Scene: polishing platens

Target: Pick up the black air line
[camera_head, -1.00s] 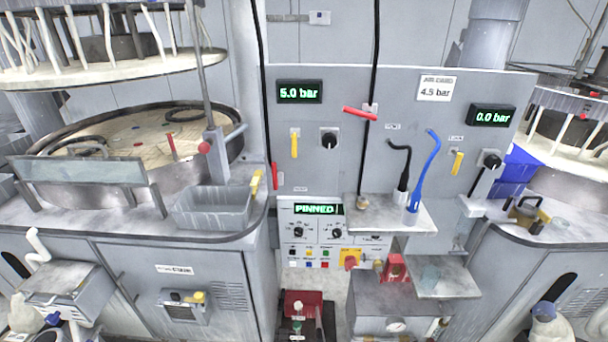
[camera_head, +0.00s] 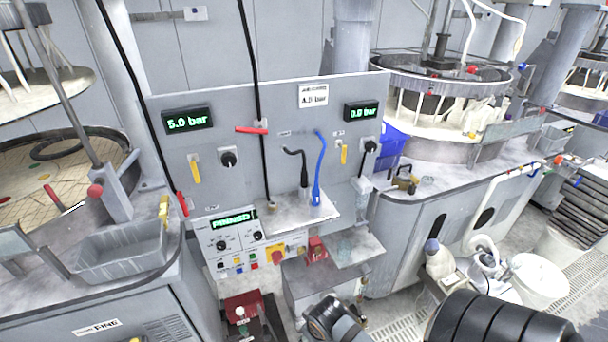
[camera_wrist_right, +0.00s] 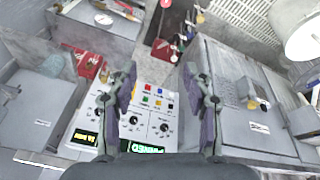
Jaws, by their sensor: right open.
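The black air line (camera_head: 303,168) is a short dark hose that bends at its top. It stands on a small shelf (camera_head: 284,222) in front of the grey panel, just left of a blue line (camera_head: 319,170). My right gripper (camera_wrist_right: 160,95) is open and empty in the right wrist view, with its fingers apart above the control box with PINNED on its display. I cannot make out the black air line in that view. My left gripper is not in view.
A red block (camera_head: 317,248) and a lower shelf (camera_head: 362,250) sit below the line's shelf. A red-handled valve (camera_head: 252,130) and a long black vertical cable (camera_head: 250,60) are on the panel to the left. A grey bin (camera_head: 122,255) stands at left.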

